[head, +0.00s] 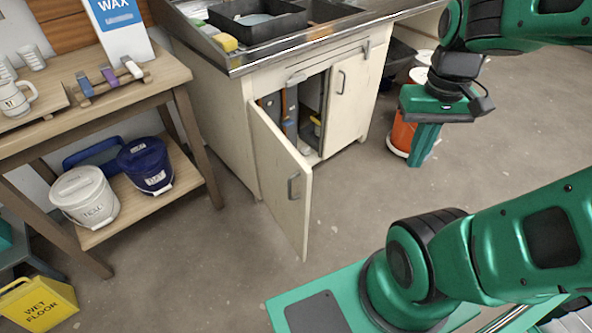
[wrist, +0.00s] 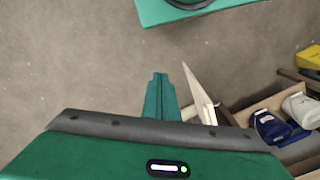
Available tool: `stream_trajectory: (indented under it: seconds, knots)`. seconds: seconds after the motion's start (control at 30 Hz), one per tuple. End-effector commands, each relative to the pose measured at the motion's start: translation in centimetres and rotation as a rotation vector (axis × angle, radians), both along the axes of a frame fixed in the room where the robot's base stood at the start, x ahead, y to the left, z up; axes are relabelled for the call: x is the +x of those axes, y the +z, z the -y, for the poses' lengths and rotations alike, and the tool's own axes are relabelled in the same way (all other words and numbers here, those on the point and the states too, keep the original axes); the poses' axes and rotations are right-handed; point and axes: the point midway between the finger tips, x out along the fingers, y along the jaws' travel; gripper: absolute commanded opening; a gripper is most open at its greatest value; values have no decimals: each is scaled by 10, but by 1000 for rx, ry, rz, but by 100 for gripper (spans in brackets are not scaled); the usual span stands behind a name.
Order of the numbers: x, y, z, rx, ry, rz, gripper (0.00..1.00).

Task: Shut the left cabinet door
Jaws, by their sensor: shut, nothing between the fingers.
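The left cabinet door (head: 281,178) is a cream panel with a grey bar handle (head: 294,187). It stands wide open, swung out toward me from the sink cabinet (head: 225,125). In the wrist view the door (wrist: 199,92) shows nearly edge-on, to the right of the fingers. The right cabinet door (head: 346,98) is closed. My gripper (head: 424,145) is shut and empty, pointing down to the right of the open door and apart from it. The shut fingers also show in the wrist view (wrist: 159,98).
A wooden table (head: 100,105) with a lower shelf holds a white bucket (head: 85,196) and a blue bucket (head: 146,165) on the left. A yellow wet floor sign (head: 39,304) lies at the lower left. An orange bucket (head: 402,135) stands behind my gripper. Floor around the door is clear.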

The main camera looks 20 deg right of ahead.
Motion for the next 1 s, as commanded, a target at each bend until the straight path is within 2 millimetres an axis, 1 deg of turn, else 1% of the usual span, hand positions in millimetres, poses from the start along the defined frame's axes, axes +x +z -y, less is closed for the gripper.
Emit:
stream_trajectory:
  seconds: [0.03, 0.07, 0.1, 0.17, 0.2, 0.27, 0.3, 0.37, 0.4, 0.47, 0.5, 0.57, 0.6, 0.73, 0.8, 0.87, 0.93, 1.0]
  knots:
    - [16, -3, -5, -8, 103, -15, 0]
    - [26, -5, -8, -14, 174, -22, 0]
    - [41, -7, -13, -23, 277, -30, 0]
    - [64, -13, -24, -38, 446, -43, 0]
    - [79, -17, -32, -47, 562, -55, 0]
    - [102, -25, -47, -61, 735, -70, 0]
    - [117, -30, -58, -71, 850, -80, 0]
    - [137, -40, -77, -84, 1023, -98, 0]
    - [150, -47, -91, -93, 1139, -110, 0]
    - [168, -58, -113, -107, 1310, -130, 0]
    - [178, -66, -128, -116, 1420, -142, 0]
    - [191, -78, -151, -128, 1574, -162, 0]
    - [198, -86, -165, -134, 1668, -174, 0]
    - [213, -106, -203, -153, 1908, -207, 0]
    - [217, -114, -216, -159, 1993, -220, 0]
    - [219, -118, -224, -162, 2042, -228, 0]
    - [221, -122, -229, -166, 2074, -232, 0]
    - [221, -127, -229, -167, 2087, -234, 0]
